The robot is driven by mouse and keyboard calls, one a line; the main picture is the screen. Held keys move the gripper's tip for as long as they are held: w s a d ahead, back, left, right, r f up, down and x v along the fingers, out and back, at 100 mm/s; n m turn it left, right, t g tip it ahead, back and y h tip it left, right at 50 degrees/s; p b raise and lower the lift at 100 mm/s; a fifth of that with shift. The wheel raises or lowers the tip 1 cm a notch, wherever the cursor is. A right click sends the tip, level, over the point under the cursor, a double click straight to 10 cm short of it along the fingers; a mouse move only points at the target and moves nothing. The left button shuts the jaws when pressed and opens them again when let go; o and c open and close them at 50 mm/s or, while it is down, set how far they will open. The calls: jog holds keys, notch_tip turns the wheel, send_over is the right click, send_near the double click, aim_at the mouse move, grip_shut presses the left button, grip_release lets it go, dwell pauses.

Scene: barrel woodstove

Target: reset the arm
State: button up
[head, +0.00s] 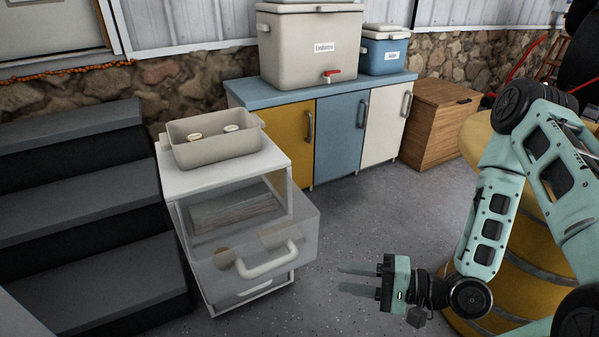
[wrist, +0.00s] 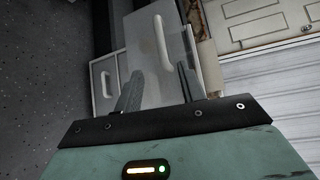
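My arm is bent at the right of the head view. My gripper (head: 342,279) points left, with its two fingers apart and nothing between them. It hangs over the floor, to the right of the white cabinet (head: 185,220) and apart from the drawer handle (head: 268,262). In the wrist view my gripper (wrist: 158,72) also shows spread fingers, with the clear drawer front (wrist: 150,60) and its pale handle (wrist: 162,42) beyond them.
The see-through drawer (head: 300,230) stands pulled out. A grey bin (head: 215,150) with small items sits on the cabinet. Dark steps (head: 80,180) rise at left. A yellow barrel (head: 520,275) stands behind my arm. A wooden box (head: 435,130) is farther back. Open floor (head: 370,215) lies between.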

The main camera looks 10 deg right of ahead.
jog(key=w+r+n+g+h, duration=0.2)
jog(key=w+n+g+h, duration=0.25)
jog(key=n+h, duration=0.5)
jog(key=s+a+r+n+g+h, duration=0.2)
jog(key=s+r+n, duration=0.1)
jog(key=s+r, duration=0.55)
jog(key=s+a+r+n+g+h, duration=0.1)
jog(key=s+a+r+n+h, duration=0.15)
jog(key=s+r, duration=0.6)
notch_tip(320, 180, up, 24)
jog(key=p, duration=2.5)
jog(key=shift+w+r, duration=0.15)
jog(key=shift+r, duration=0.05)
